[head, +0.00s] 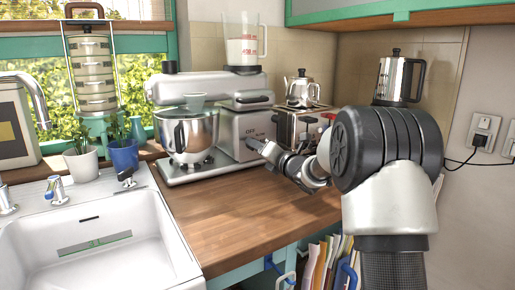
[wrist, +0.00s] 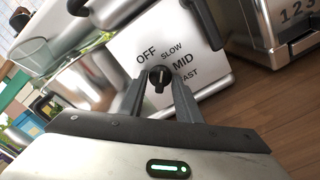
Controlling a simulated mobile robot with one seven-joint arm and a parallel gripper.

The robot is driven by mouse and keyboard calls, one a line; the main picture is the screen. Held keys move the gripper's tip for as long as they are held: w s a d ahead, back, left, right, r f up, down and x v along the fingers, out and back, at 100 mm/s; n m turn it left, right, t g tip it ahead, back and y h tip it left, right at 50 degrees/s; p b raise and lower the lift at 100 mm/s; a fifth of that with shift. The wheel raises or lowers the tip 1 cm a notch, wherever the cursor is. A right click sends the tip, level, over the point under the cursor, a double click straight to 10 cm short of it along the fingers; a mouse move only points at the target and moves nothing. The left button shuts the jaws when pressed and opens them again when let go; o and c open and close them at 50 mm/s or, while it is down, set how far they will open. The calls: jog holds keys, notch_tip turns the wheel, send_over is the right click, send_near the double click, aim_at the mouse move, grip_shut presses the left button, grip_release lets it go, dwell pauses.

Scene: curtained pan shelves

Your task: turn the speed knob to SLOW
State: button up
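The silver stand mixer (head: 225,95) stands on the wooden counter with its steel bowl (head: 190,135). Its side panel has the labels OFF, SLOW, MID and FAST, seen large in the wrist view. The black speed knob (wrist: 159,77) sits just below and left of these labels; I cannot tell for certain which label it points at. My gripper (wrist: 158,86) is at the panel, with one finger on each side of the knob. Gaps show between the fingers and the knob, so it looks open.
A sink (head: 95,240) is at the left. The counter (head: 240,215) in front of the mixer is clear.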

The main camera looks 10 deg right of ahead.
jog(key=shift+s, duration=0.1)
jog(key=shift+v, duration=0.95)
jog(key=shift+d, duration=0.1)
jog(key=shift+v, duration=3)
